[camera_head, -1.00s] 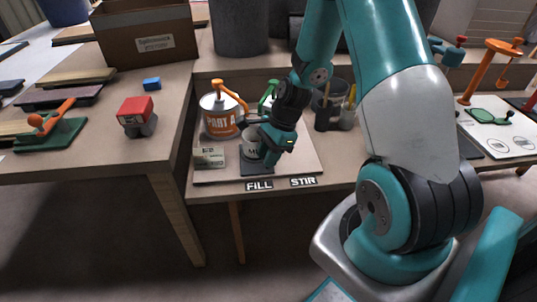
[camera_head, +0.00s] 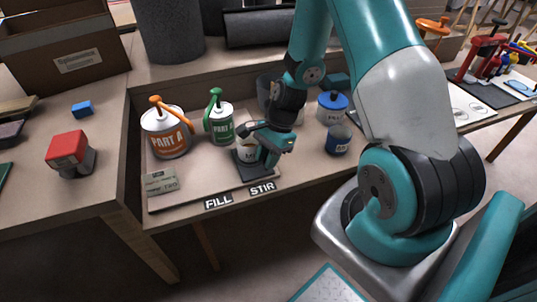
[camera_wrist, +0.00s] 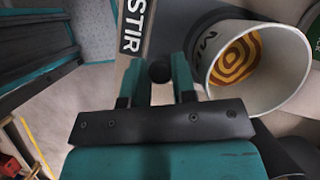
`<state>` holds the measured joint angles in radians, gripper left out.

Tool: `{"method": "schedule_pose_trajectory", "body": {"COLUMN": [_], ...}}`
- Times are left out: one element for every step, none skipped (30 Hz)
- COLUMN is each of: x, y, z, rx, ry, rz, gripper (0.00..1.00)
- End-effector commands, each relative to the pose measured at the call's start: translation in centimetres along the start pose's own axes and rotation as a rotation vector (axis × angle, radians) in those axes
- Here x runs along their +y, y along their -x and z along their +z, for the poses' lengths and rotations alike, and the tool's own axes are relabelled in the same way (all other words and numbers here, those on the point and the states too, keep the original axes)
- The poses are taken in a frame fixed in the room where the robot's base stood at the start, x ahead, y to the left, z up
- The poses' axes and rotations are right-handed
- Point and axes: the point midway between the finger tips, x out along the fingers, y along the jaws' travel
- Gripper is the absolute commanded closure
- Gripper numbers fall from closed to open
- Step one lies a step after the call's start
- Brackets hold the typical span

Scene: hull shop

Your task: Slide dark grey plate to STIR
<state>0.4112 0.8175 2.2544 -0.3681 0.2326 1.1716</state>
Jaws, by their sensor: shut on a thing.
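The dark grey plate (camera_head: 256,178) lies on the pale board just behind the STIR label (camera_head: 262,188). A white mug (camera_head: 247,152) stands on the plate; in the wrist view the mug (camera_wrist: 285,75) shows yellow and orange-brown rings inside. My gripper (camera_head: 268,160) is low beside the mug's right side. In the wrist view my gripper (camera_wrist: 160,75) is shut on a dark round knob (camera_wrist: 160,70) between its fingers, next to the plate (camera_wrist: 190,30). The knob's join to the plate is hidden. The FILL label (camera_head: 218,202) is to the left.
An orange-pump PART A can (camera_head: 168,140) and a green-pump can (camera_head: 221,128) stand behind the plate. A card (camera_head: 161,182) lies at the left. A dark blue cup (camera_head: 339,140) and a blue-lidded tin (camera_head: 332,107) stand to the right.

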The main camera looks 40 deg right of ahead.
Motion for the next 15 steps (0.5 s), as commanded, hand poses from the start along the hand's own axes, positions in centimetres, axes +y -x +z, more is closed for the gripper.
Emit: {"method": "schedule_pose_trajectory", "body": {"x": [0.21,0.22,0.23,0.23,0.22,0.2,0.18,0.17,0.15,0.14,0.13,0.11,0.1,0.08,0.05], "y": [0.16,0.17,0.19,0.19,0.19,0.17,0.16,0.14,0.12,0.1,0.09,0.12,0.19,0.33,0.63], "z": [-0.4,-0.43,-0.45,-0.47,-0.45,-0.4,-0.36,-0.32,-0.27,-0.24,-0.23,-0.2,-0.19,-0.19,-0.18], "rx": [0.01,0.01,0.01,0.011,0.01,0.01,0.009,0.009,0.008,0.008,0.008,0.008,0.008,0.008,0.008], "ry": [-0.009,-0.01,-0.011,-0.011,-0.011,-0.01,-0.009,-0.008,-0.007,-0.007,-0.006,-0.006,-0.006,-0.005,-0.005], "rz": [0.004,0.004,0.004,0.004,0.004,0.004,0.004,0.004,0.004,0.004,0.004,0.004,0.003,0.003,0.001], "gripper": [1.0,1.0,0.73,0.66,0.65,0.65,0.65,0.65,0.65,0.65,0.65,0.65,0.65,0.65,0.65]}}
